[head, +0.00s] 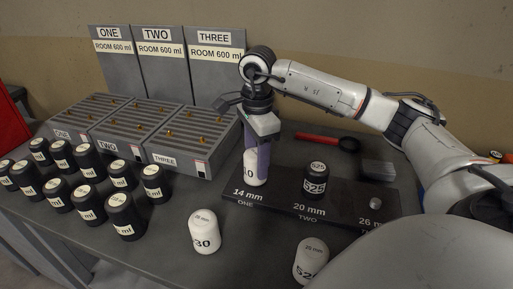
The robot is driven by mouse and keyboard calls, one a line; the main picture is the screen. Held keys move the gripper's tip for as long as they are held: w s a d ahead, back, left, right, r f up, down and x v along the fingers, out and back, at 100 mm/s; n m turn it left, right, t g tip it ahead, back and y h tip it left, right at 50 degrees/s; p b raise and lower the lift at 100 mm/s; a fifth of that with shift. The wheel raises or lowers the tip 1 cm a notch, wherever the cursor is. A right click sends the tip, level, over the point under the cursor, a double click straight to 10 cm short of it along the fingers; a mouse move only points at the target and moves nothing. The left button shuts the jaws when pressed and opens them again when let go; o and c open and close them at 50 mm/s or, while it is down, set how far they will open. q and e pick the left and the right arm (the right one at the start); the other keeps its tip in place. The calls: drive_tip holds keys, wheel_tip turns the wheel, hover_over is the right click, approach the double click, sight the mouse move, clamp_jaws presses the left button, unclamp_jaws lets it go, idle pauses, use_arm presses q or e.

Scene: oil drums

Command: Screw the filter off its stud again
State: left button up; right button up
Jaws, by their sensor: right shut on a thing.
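My right gripper (258,150) points down over the dark stud plate (280,205) and is shut on a white filter (250,168). The filter stands upright at the "14 mm ONE" position, and the fingers cover part of it. Whether its base touches the plate or its stud is hidden. A black filter (316,178) stands at the "20 mm TWO" position. The "26 mm" position at the right shows a bare round metal stud (376,203). My left gripper is not in view.
Two white filters stand loose in front, one left (204,232) and one right (311,260). Several black filters (90,196) crowd the left. Grey trays (165,137) with brass studs stand behind them, below signs ONE, TWO and THREE. A red-handled tool (318,138) lies behind the plate.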

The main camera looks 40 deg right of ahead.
drive_tip(key=n, duration=0.4)
drive_tip(key=shift+w+n, duration=0.1)
drive_tip(key=shift+n, duration=1)
drive_tip(key=n, duration=0.2)
drive_tip(key=shift+n, duration=0.4)
drive_tip(key=shift+r, duration=0.1)
drive_tip(key=shift+r, duration=0.65)
drive_tip(key=shift+r, duration=1.45)
